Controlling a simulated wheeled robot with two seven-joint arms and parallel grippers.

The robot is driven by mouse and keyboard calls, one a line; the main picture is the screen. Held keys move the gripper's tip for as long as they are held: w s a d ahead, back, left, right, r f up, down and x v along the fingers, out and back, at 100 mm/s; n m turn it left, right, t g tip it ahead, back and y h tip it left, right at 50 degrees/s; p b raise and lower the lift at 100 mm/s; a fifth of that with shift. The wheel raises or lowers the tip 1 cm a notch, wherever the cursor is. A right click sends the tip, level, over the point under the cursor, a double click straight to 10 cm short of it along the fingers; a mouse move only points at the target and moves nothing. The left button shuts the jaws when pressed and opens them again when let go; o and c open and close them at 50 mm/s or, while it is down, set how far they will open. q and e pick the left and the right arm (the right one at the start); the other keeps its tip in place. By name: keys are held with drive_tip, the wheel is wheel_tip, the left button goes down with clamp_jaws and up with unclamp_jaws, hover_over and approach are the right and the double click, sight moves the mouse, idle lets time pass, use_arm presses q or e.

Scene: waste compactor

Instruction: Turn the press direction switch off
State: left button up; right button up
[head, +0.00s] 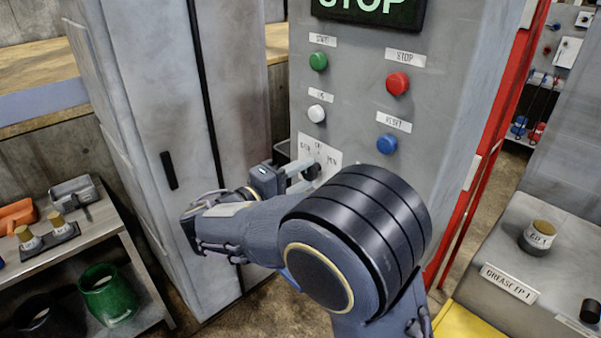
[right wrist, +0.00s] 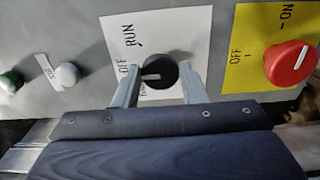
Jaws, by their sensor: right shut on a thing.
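The press direction switch is a black round knob (head: 311,171) on a white label plate (head: 320,150), low on the grey control panel. In the right wrist view, the knob (right wrist: 160,76) has a white mark pointing left, near the word OFF on the plate (right wrist: 175,30). RUN is printed above OFF, and a third small label below is partly hidden. My left gripper is not in view.
Green (head: 318,61), red (head: 398,84), white (head: 316,113) and blue (head: 387,144) buttons sit above the switch. A red rotary switch (right wrist: 291,63) on a yellow plate is nearby in the wrist view.

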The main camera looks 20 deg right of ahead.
idle(0.4)
drive_tip(key=o, duration=1)
drive_tip(key=shift+a, duration=0.1)
drive_tip(key=shift+s+a+f, duration=0.1)
drive_tip(key=shift+a, duration=0.25)
drive_tip(key=b+v, duration=0.2)
drive_tip(key=v, duration=0.5)
